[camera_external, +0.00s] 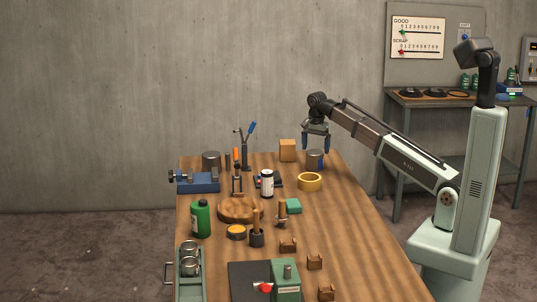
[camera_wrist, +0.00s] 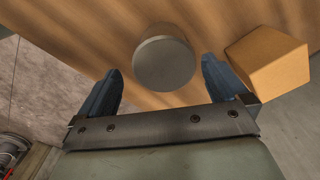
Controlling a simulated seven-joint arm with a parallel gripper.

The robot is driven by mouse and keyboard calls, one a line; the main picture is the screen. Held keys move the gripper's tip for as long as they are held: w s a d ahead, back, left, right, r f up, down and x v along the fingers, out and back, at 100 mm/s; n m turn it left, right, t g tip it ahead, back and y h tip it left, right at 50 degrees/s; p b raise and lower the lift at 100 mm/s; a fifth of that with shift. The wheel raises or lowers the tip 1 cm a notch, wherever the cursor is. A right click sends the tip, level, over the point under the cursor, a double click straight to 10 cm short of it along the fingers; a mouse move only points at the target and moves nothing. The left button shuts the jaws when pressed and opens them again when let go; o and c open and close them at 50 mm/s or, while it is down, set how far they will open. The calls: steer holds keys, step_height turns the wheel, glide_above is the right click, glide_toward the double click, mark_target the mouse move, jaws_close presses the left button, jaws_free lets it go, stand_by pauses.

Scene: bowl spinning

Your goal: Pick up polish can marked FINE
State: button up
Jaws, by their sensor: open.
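A grey can (camera_external: 315,161) with a darker band stands at the far right of the bench. My gripper (camera_external: 316,147) is open just above it, pointing down. In the wrist view the plain round grey top of a can (camera_wrist: 165,64) shows between and slightly beyond the two blue fingertips, apart from both. A white can with dark ends (camera_external: 267,185) stands upright near the middle, and another grey can (camera_external: 211,160) stands at the back left. No marking FINE is legible on any can, so I cannot tell which one bears it.
A tan block (camera_external: 288,150) stands left of the can under my gripper; in the wrist view it (camera_wrist: 268,60) is close to the right finger. A yellow tape roll (camera_external: 310,182) lies in front. A blue vise (camera_external: 195,182) and green bottle (camera_external: 201,219) are farther left.

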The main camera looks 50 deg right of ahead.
mark_target(315, 152)
steer(key=shift+w+d+f, duration=0.1)
steer(key=shift+w+f, duration=0.05)
steer(key=shift+f, duration=1.3)
steer(key=shift+w+d+f, duration=0.1)
steer(key=shift+f, duration=1.3)
steer(key=shift+c, duration=0.5)
steer(key=c, duration=1)
steer(key=shift+r, duration=0.15)
